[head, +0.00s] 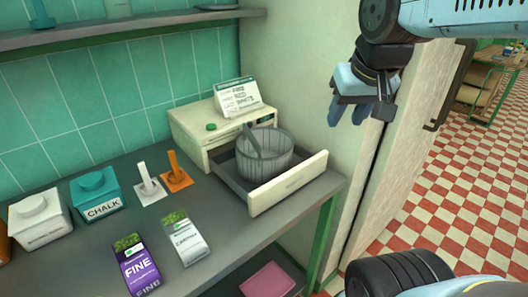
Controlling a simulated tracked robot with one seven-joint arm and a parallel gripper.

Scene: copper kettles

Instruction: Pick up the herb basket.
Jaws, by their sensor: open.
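A grey, ribbed, round basket (266,157), which looks like the herb basket, stands upright in the open drawer (290,184) of a cream cabinet. A grey strip, perhaps its handle, slants up at its left rim. Its lower part is partly hidden by the drawer front, and I see no herbs in it. My gripper (348,114) is open and empty, with its blue fingers pointing down. It hangs above and to the right of the basket in the picture, apart from it, in front of the pale wall or door.
The cream cabinet (190,134) carries a leaning card (238,97). On the grey counter (95,225) stand a teal chalk box (98,193), a white box (40,220), white and orange stands, and two packets. A shelf (130,25) runs above. Checkered floor lies right.

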